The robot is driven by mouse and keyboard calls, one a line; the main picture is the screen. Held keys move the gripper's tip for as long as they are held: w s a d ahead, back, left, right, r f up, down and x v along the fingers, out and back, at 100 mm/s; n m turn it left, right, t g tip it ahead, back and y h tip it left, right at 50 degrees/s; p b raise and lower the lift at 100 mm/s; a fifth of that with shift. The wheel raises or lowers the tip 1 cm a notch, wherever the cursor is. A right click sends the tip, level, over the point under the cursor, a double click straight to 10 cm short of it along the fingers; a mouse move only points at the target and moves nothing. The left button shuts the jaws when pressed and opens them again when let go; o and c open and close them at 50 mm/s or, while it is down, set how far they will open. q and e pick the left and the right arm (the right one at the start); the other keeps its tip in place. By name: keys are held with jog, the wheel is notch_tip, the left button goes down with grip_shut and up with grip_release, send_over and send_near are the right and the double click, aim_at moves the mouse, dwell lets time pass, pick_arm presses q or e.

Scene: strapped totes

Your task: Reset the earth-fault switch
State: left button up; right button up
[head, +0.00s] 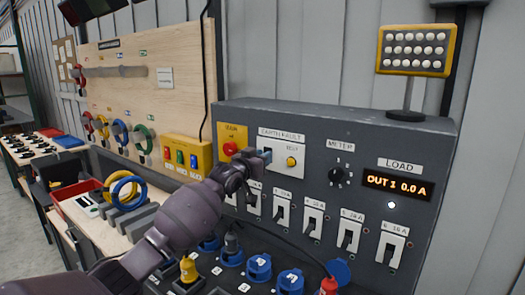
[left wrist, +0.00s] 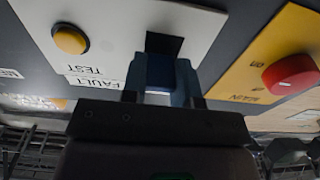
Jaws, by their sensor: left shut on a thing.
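The earth-fault switch is a blue lever in a dark slot on a white plate (head: 303,150) marked EARTH FAULT, with a yellow test button (head: 291,162) beside it. In the left wrist view the blue lever (left wrist: 160,70) sits between the two fingers of my left gripper (left wrist: 160,88), below the dark slot. My left gripper (head: 260,158) is shut on the lever and hides most of it in the head view. The lever's exact position is hard to tell. My right gripper is not in view.
Below is a row of breakers (head: 313,218), then blue sockets (head: 259,268) with plugs and cables. The load display (head: 397,187) reads OUT 1 0.0 A. A lamp panel (head: 413,50) stands on top.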

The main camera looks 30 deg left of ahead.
pick_arm(q)
jog(key=shift+r+g, duration=0.25)
jog(key=shift+g, duration=0.05)
jog(key=shift+r+g, duration=0.1)
jog(key=shift+g, duration=0.3)
jog(key=shift+w+r+g+y, duration=0.1)
jog(key=shift+r+g+y, duration=0.05)
jog(key=shift+g, duration=0.5)
jog(key=shift+w+r+g+y, duration=0.1)
jog(key=shift+g+y, duration=0.05)
jog(key=shift+g, duration=0.5)
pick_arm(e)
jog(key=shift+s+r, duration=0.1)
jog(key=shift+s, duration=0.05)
pick_arm(q)
jog(key=o, duration=0.9)
